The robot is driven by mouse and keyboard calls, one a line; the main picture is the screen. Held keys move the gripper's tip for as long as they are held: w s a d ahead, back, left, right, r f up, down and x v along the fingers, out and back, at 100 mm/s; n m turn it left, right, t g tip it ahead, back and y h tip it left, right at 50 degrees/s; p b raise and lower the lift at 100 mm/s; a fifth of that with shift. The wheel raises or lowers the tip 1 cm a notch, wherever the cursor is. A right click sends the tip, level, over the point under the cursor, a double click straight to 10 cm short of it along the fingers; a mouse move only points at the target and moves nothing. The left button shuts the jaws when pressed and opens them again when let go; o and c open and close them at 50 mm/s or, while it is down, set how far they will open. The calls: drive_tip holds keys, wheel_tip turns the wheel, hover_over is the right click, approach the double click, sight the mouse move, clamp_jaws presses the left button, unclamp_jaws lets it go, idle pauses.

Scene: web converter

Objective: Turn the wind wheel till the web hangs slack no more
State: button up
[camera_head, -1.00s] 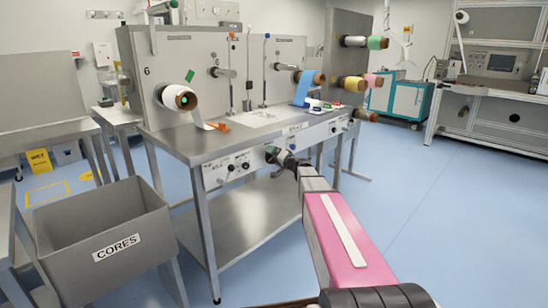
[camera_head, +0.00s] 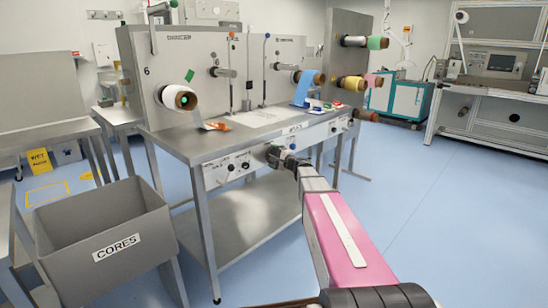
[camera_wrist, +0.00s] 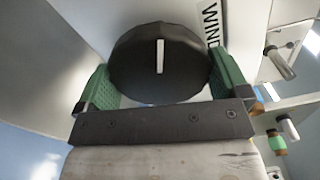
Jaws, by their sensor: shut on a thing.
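The black round wind wheel (camera_wrist: 158,62) with a white line fills the middle of the wrist view, next to a panel label reading "WIND" (camera_wrist: 211,22). My gripper (camera_wrist: 160,78) has a green finger on each side of the wheel and is shut on it. The white line stands almost upright in that view. In the head view my gripper (camera_head: 274,155) is at the front panel of the machine bench, hiding the wheel.
A white-wound roll (camera_head: 180,97) sits on the machine's left face, above an orange item (camera_head: 216,126). A grey CORES bin (camera_head: 130,222) stands at front left. The floor at right is clear.

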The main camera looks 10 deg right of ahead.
drive_tip(key=shift+m, duration=0.6)
drive_tip(key=o, duration=0.6)
drive_tip(key=shift+c, duration=0.2)
drive_tip(key=shift+s, duration=0.1)
drive_tip(key=v, duration=1)
drive_tip(key=shift+s+d, duration=0.25)
